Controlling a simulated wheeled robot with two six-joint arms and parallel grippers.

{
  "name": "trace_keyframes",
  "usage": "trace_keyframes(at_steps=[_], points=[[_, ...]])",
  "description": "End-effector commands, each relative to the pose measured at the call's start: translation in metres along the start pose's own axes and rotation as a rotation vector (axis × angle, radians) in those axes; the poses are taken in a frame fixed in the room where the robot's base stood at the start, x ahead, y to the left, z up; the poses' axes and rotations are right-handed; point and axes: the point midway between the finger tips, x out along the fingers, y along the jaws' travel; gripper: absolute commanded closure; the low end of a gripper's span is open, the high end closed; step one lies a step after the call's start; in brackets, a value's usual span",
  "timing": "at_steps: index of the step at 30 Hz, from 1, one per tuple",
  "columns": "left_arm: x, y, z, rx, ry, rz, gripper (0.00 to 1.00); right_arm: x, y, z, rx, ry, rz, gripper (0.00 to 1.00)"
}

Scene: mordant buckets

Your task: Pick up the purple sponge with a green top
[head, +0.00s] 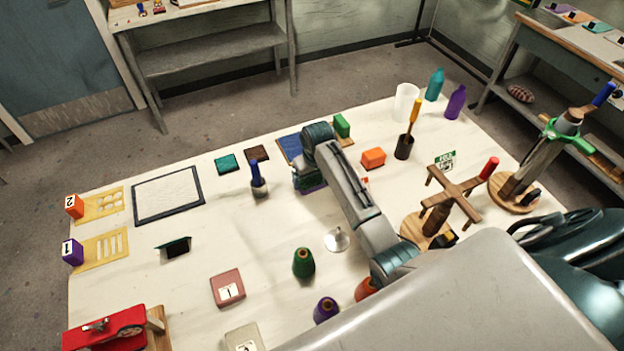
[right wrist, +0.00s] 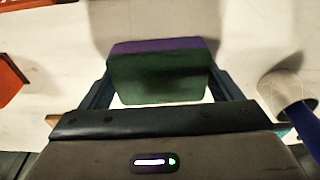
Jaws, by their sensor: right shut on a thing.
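The sponge with a green top and purple lower part (right wrist: 158,75) sits between the two fingers of my right gripper (right wrist: 160,88) in the right wrist view. The gripper is shut on it, with a finger on each side. In the head view my right gripper (head: 309,180) is over the middle of the table, and only a small purple part of the sponge (head: 312,189) shows under it. I cannot tell whether the sponge is clear of the table top. My left gripper is not in view.
A blue-handled brush (head: 257,178) stands left of the gripper; a blue board (head: 288,146) and green block (head: 341,125) lie behind. An orange block (head: 373,158), dark cup (head: 404,147) and wooden winder (head: 437,211) stand right.

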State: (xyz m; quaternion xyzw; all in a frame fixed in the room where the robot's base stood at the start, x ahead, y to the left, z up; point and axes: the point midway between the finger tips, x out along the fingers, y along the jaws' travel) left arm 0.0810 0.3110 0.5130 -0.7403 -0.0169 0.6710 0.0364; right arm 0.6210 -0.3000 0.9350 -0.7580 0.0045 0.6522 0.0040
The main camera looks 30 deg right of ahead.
Motion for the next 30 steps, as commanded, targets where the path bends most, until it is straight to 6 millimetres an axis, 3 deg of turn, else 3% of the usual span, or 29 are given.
trace_keyframes(at_steps=[8, 15, 30], points=[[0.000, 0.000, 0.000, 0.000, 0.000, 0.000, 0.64, -0.007, 0.000, -0.002, 0.000, 0.002, 0.000, 0.36], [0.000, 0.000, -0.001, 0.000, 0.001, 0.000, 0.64, -0.036, 0.000, -0.006, 0.000, 0.004, 0.001, 0.36], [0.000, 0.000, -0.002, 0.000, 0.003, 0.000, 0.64, -0.059, -0.082, 0.083, 0.000, 0.000, -0.006, 0.36]])
